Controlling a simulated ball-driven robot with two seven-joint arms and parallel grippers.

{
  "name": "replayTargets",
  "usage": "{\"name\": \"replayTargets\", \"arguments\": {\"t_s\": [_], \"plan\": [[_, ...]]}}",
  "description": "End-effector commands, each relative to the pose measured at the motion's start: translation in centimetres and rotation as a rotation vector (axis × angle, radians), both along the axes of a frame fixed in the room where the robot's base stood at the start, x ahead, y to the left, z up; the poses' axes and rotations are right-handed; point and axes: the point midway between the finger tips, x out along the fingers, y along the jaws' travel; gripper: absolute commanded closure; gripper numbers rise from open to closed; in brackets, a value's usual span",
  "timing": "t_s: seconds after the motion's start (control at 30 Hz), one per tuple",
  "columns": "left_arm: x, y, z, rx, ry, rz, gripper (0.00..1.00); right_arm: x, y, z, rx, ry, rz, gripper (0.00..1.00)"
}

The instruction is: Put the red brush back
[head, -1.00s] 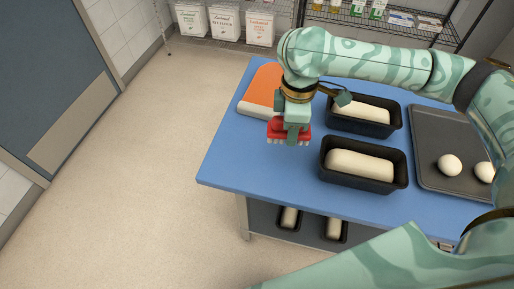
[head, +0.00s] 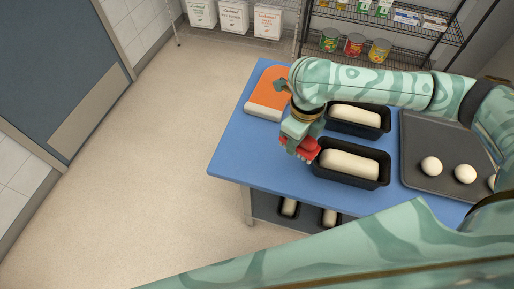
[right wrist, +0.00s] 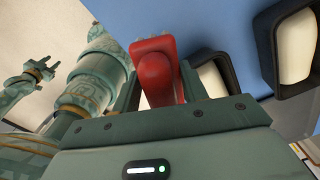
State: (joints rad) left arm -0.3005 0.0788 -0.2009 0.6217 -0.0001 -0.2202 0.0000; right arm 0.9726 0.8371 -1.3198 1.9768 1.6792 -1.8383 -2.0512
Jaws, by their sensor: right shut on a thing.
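The red brush (head: 307,150) is held in my right gripper (head: 296,146) above the blue table, at the left end of the nearer loaf tin. The gripper is shut on it and tilted. In the right wrist view the red brush (right wrist: 156,72) stands up between the fingers, with pale bristles at its far end. I cannot tell whether it touches the table. My left gripper (right wrist: 38,72) shows only in the right wrist view, at the left, apart from the brush; its fingers look spread and empty.
Two dark loaf tins with dough, a nearer (head: 384,172) and a farther (head: 384,122), stand right of the brush. A grey tray (head: 425,130) with dough balls is farther right. An orange-and-white board-like item (head: 265,100) lies at the back left. The table's front-left area (head: 245,165) is clear.

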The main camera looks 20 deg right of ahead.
Motion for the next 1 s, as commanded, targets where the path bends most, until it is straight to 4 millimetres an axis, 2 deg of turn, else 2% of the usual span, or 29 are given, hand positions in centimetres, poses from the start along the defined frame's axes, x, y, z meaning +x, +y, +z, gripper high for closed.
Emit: {"name": "replayTargets", "arguments": {"t_s": [0.03, 0.2, 0.3, 0.4, 0.67, 0.83, 1.0], "plan": [[-0.1, 0.0, -0.7, 0.001, 0.002, 0.0, 0.64, 1.0, 1.2, -1.0, 0.004, 0.0, 0.001, 0.78], [-0.3, 0.1, -2.1, 0.002, 0.008, 0.001, 0.64, 4.6, 4.9, -3.4, 0.002, 0.001, -0.001, 0.78], [-0.5, 0.2, -3.2, 0.002, 0.013, 0.001, 0.64, 5.9, 6.2, -5.8, 0.001, 0.004, -0.003, 0.78], [-0.6, 0.2, -4.0, 0.003, 0.016, 0.001, 0.64, 6.9, 7.2, -7.4, 0.001, 0.003, -0.004, 0.78], [-0.8, 0.2, -4.7, 0.002, 0.02, 0.001, 0.64, 8.1, 8.2, -9.0, 0.0, 0.001, -0.004, 0.78], [-1.1, 0.2, -5.9, 0.003, 0.028, 0.001, 0.64, 8.1, 8.2, -11.9, -0.001, 0.002, -0.004, 0.78], [-1.1, 0.2, -5.9, 0.003, 0.028, 0.001, 0.64, 8.1, 8.2, -11.9, -0.001, -0.002, -0.004, 0.78]]}}
